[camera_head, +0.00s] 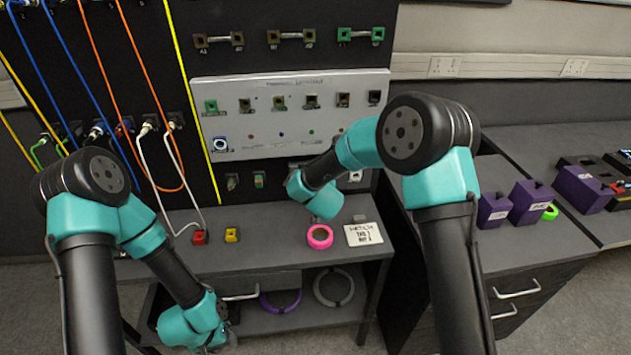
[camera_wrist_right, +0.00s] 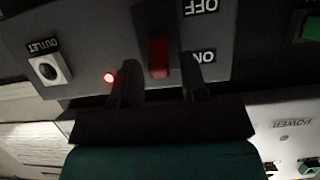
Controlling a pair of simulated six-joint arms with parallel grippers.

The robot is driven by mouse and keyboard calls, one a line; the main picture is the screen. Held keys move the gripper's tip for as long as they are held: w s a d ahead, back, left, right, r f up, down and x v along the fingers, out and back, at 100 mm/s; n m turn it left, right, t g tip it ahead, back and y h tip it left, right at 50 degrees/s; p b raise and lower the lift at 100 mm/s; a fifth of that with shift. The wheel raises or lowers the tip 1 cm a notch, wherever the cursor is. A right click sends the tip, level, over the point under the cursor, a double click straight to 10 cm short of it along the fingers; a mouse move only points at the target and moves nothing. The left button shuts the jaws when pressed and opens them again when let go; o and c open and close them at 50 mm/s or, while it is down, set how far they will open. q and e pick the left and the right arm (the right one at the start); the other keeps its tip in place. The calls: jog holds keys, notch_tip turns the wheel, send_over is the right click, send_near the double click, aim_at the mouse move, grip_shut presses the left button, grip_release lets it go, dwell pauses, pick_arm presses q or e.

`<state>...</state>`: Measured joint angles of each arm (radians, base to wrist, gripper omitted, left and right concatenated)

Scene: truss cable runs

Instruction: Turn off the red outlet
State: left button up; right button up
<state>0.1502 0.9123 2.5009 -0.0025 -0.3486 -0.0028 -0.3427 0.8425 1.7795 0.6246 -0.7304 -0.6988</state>
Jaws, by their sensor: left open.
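A round socket labelled OUTLET (camera_wrist_right: 48,70) and a lit red lamp (camera_wrist_right: 109,77) are on the same panel. My right gripper (camera_wrist_right: 160,85) is open, its two fingers apart on either side of the switch's line; I cannot tell whether they touch it. In the head view my right arm hides the switch. My left gripper (camera_head: 224,318) is open and low in front of the bench, away from the panel.
The bench (camera_head: 275,260) holds a red block (camera_head: 199,237), a yellow block (camera_head: 231,235), a pink ring (camera_head: 320,236) and a white card (camera_head: 363,234). A light panel (camera_head: 290,85) and several hanging cables are on the wall. Purple boxes (camera_head: 530,203) stand at right.

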grip_shut()
jog(key=shift+s+f+t, duration=0.15)
jog(key=shift+f+t, duration=0.1)
jog(key=shift+t, duration=0.5)
jog(key=shift+s+f+t, duration=0.15)
jog(key=shift+f+t, duration=0.1)
jog(key=shift+t, duration=0.5)
jog(key=shift+o, duration=0.6)
grip_release()
